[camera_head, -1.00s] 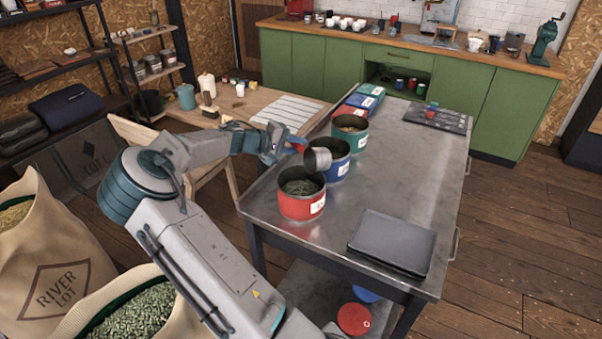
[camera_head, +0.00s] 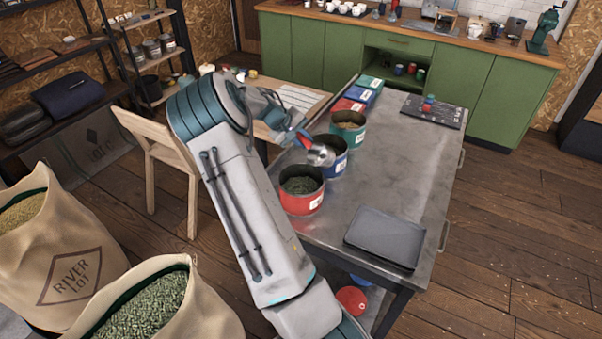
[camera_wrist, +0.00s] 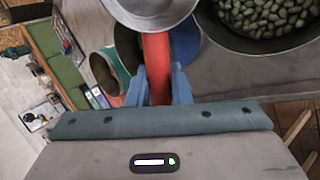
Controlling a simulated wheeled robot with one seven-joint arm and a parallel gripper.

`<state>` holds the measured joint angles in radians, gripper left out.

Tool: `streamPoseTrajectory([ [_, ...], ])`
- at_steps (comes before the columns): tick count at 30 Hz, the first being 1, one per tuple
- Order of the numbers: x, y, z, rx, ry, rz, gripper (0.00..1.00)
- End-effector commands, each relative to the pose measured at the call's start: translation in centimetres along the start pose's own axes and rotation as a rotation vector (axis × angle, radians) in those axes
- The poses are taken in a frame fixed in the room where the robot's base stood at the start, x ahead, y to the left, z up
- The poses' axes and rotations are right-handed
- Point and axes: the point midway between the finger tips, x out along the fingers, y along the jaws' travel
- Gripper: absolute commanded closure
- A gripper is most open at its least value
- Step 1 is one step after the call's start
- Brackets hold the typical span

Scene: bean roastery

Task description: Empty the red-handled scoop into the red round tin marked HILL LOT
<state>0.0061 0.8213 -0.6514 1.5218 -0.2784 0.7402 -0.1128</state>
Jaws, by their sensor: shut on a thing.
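My gripper (camera_head: 297,136) is shut on the red handle (camera_wrist: 157,65) of the scoop, between the blue fingers in the wrist view. The scoop's metal cup (camera_head: 321,156) is tilted above the table, by the near side of the blue tin and behind the red tin. Its cup also shows at the top of the wrist view (camera_wrist: 150,9); I cannot tell whether anything is in it. The red round tin (camera_head: 302,204) stands open at the table's near left, with green beans inside. Its white label is too small to read. A tin of green beans (camera_wrist: 240,43) is close by in the wrist view.
A blue tin (camera_head: 338,167) and a green tin (camera_head: 352,133) stand in line behind the red tin. A grey tray (camera_head: 386,238) lies at the table's near right. The steel table (camera_head: 405,160) is clear in the middle. Sacks (camera_head: 75,265) stand at left.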

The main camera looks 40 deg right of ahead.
Motion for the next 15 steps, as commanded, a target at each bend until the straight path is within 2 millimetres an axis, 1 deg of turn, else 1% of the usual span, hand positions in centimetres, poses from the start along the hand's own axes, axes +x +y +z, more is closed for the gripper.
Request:
streamPoseTrajectory([
  [1, -0.1, 0.3, 0.0, 0.004, 0.000, -0.024, 1.00],
  [15, 1.0, 0.8, 0.0, 0.002, 0.006, -0.238, 1.00],
])
